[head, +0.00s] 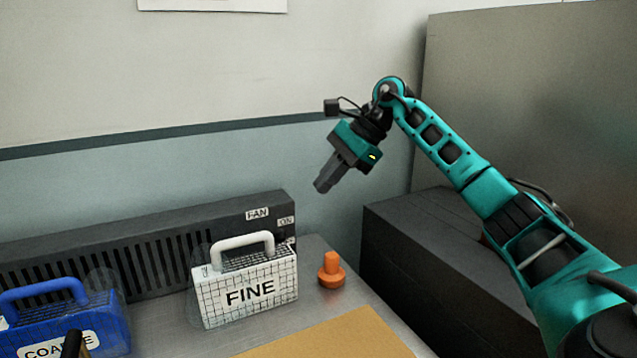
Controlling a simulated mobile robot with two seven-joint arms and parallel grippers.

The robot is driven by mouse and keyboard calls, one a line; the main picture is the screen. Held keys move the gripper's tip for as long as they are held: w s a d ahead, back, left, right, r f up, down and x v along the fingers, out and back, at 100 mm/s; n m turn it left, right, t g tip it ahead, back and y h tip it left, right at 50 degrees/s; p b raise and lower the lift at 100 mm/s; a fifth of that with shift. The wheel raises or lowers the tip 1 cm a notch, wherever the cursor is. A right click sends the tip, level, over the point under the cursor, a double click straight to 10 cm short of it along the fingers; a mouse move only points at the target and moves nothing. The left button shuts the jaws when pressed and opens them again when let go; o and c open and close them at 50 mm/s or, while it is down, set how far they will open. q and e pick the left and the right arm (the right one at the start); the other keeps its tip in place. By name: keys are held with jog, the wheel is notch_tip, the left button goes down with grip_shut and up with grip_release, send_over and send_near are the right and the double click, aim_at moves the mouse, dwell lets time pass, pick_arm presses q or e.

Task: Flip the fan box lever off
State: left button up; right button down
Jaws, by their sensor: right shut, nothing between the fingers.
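The fan box (160,243) is a long dark grey box with vertical slots along the back of the table. It has a FAN label (257,213) and an ON label (286,221) near its right end. The lever itself cannot be made out; the white case stands in front of that end. My right gripper (322,186) is shut and empty, pointing down and left in the air, above and to the right of the box's right end. It touches nothing.
A white gridded FINE case (246,291) with a handle stands before the fan box. A blue COARSE case (70,318) is at the left. An orange knob-like piece (331,271) sits right of the FINE case. A tan mat (330,338) lies in front. A dark block (430,255) stands right.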

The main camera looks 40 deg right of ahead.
send_near(285, 237)
jog(key=x, duration=0.2)
jog(key=w+x, duration=0.1)
jog(key=x, duration=0.2)
jog(key=shift+r, duration=0.15)
jog(key=shift+w+a+f, duration=0.25)
jog(key=shift+f, duration=0.25)
jog(key=shift+s+a+f+b, duration=0.15)
jog(key=shift+s+f+b, duration=0.3)
jog(key=shift+f, duration=0.1)
jog(key=shift+r, duration=0.15)
